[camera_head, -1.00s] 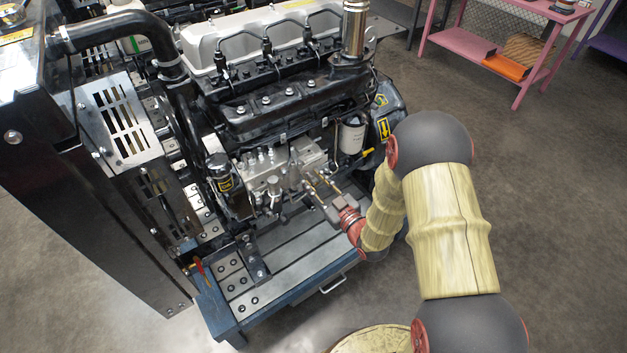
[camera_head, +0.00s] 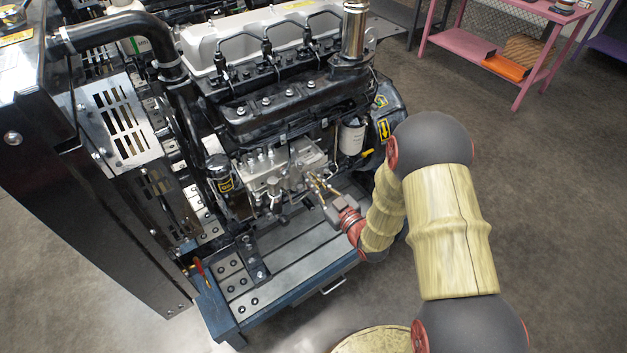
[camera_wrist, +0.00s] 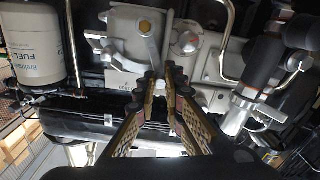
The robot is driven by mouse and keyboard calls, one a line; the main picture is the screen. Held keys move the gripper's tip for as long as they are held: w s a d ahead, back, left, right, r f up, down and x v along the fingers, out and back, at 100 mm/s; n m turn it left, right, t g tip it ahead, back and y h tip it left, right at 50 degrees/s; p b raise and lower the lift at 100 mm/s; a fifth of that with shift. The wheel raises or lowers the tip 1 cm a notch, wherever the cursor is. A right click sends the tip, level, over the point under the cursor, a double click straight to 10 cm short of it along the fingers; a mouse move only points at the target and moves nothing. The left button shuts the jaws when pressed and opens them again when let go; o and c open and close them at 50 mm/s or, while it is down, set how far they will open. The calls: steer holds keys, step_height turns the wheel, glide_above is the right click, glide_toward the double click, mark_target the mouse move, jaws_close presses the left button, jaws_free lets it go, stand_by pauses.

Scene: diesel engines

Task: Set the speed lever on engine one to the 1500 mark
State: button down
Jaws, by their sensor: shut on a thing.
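Engine one (camera_head: 275,110) stands on a blue-edged metal stand, with its grey injection pump (camera_head: 275,170) low on the near side. My gripper (camera_head: 313,180) reaches in from the right to the pump's right end. In the wrist view my gripper (camera_wrist: 160,82) has its fingertips together at the lower end of a silver lever (camera_wrist: 150,50), which I take as the speed lever. The lever runs up in front of a light grey plate (camera_wrist: 128,22). The fingertips hide the held end. I cannot read a 1500 mark in either view.
A white fuel filter (camera_wrist: 35,45) is at the left of the wrist view, and a black cylindrical part (camera_wrist: 285,50) at the right. Hoses and fuel pipes crowd the pump. Open floor (camera_head: 560,220) lies to the right, with a pink table (camera_head: 500,50) behind.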

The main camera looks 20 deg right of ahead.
stand_by(0.4)
steer(key=shift+w+d+r+m+p, duration=0.2)
steer(key=shift+d+m, duration=0.3)
steer(key=shift+m, duration=0.5)
steer(key=shift+w+d+r+m+p, duration=0.15)
steer(key=shift+d+m, duration=0.35)
steer(key=shift+m, duration=0.5)
steer(key=shift+f, duration=0.1)
steer(key=c, duration=1.9)
jaws_free()
steer(key=shift+d, duration=0.1)
steer(key=shift+s, duration=0.1)
